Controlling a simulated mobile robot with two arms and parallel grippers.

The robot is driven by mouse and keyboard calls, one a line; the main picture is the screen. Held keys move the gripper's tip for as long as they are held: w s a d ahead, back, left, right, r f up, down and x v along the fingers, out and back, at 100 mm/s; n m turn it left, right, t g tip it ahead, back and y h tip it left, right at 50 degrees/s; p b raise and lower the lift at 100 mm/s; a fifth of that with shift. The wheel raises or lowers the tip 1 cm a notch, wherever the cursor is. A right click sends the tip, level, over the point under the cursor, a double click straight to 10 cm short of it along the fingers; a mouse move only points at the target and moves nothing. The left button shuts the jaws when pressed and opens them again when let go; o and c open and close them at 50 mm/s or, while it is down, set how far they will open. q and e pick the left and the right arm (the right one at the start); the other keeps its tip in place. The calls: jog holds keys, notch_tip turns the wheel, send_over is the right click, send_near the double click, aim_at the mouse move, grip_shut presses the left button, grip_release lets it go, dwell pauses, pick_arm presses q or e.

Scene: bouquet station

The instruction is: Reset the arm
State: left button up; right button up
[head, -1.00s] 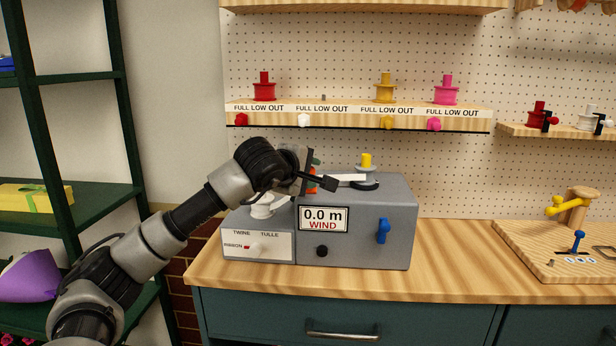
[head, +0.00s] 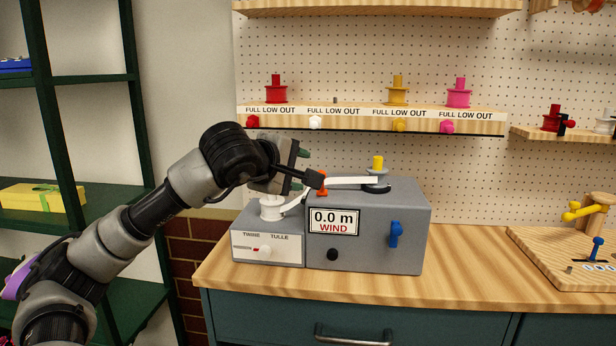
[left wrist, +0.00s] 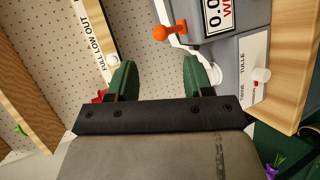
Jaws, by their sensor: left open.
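My left gripper (head: 304,165) is in front of the pegboard, above the left part of the grey winding machine (head: 415,225). In the left wrist view its two green fingers (left wrist: 158,80) are apart with nothing between them. The machine's display (head: 333,221) reads 0.0 m WIND. An orange-red knob (head: 322,184) sits near the gripper, and it also shows in the left wrist view (left wrist: 160,33). A white ribbon (head: 350,182) runs from the white spool (head: 271,208) to the post with the yellow top (head: 378,163). My right gripper is not in view.
A shelf (head: 480,122) marked FULL LOW OUT carries red, yellow and pink spools behind the machine. A dark green rack (head: 130,70) stands at the left. A wooden board with pegs (head: 550,262) lies at the right. The counter between is clear.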

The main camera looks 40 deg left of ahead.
pick_arm(q)
jog(key=shift+s+r, duration=0.2)
jog(key=shift+s, duration=0.35)
